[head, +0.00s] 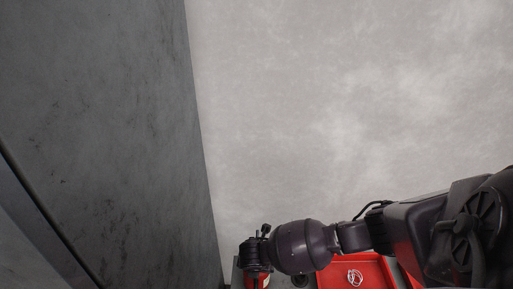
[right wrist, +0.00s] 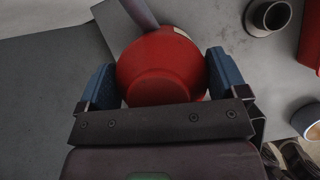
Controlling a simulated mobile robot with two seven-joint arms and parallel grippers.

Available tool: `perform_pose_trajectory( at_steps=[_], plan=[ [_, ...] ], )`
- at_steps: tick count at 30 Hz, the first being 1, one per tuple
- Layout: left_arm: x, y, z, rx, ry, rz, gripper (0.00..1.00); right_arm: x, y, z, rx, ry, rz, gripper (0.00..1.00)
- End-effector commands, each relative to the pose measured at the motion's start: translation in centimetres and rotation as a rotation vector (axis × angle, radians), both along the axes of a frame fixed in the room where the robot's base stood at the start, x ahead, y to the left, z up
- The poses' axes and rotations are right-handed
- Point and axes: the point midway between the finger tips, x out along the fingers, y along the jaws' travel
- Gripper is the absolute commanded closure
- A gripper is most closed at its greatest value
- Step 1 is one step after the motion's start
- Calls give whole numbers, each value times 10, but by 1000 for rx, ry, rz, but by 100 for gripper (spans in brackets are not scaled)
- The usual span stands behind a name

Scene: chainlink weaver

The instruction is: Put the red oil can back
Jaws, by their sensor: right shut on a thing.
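The red oil can (right wrist: 162,65) sits between the two blue fingers of my right gripper (right wrist: 163,78) in the right wrist view. The gripper is shut on it. A grey spout-like piece shows above the can's red body. In the head view my right gripper (head: 257,258) is at the bottom edge, and a small part of the red can (head: 263,281) shows below it. Most of the can is cut off there. My left gripper is in neither view.
A red bin (head: 345,276) with a white emblem stands right of the can in the head view. The right wrist view shows a grey cup (right wrist: 270,16) on a grey surface and a pale round container (right wrist: 308,118) at the right. A dark grey wall (head: 110,130) is at the left.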

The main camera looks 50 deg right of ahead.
Motion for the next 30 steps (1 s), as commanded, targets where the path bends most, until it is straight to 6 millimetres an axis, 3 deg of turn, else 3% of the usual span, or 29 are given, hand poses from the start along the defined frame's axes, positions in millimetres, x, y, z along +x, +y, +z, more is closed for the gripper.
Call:
perform_pose_trajectory(
  at_steps=[3, 4, 5, 16, 30],
  plan=[
    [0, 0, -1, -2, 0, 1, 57, 0, 0, -3, 0, 0, 0, 54],
    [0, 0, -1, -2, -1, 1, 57, 0, 0, -3, 0, 1, 0, 6],
    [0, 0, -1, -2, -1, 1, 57, 0, 0, -3, 1, 1, 0, 1],
    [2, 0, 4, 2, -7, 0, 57, 0, 1, 7, 0, -4, 0, 0],
    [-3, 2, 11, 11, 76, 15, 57, -14, 29, 90, 1, -12, 0, 0]
  ],
)
